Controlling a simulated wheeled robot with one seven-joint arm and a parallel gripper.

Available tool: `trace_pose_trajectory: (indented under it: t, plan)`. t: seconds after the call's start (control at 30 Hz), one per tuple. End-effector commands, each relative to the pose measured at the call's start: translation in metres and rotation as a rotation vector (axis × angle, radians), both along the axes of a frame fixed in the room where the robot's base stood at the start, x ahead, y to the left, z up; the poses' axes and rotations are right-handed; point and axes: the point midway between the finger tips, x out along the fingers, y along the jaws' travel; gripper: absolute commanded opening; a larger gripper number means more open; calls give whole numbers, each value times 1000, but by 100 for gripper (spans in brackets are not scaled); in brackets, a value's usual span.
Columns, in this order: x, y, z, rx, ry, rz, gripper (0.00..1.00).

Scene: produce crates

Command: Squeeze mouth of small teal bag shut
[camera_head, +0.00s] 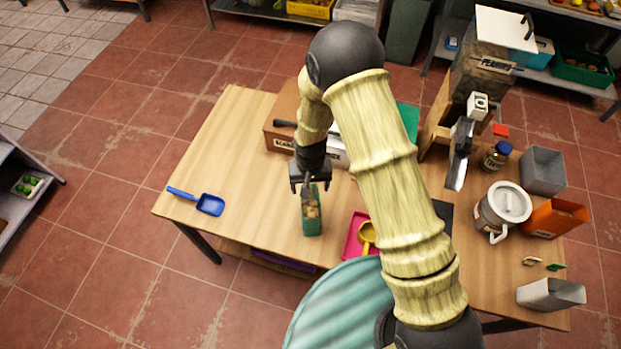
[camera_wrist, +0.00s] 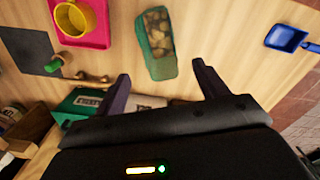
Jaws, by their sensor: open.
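My gripper (camera_head: 311,185) is over the back end of the bag in the head view. In the wrist view my gripper (camera_wrist: 164,82) has its two fingers spread wide with nothing between them. The bag lies beyond the fingertips, apart from them.
A blue scoop (camera_head: 208,204) lies left of the bag. A cardboard box (camera_head: 281,104) stands behind. A grinder-like machine, jar and containers fill the right.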

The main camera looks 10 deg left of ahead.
Motion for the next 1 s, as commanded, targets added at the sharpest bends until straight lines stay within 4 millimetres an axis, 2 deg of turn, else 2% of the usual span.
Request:
trace_pose_trajectory:
  t: [0.37, 1.0]
  plan:
    - [0, -1, -8, 0, 0, -1, 73]
    - [1, -1, -82, 0, -1, -1, 73]
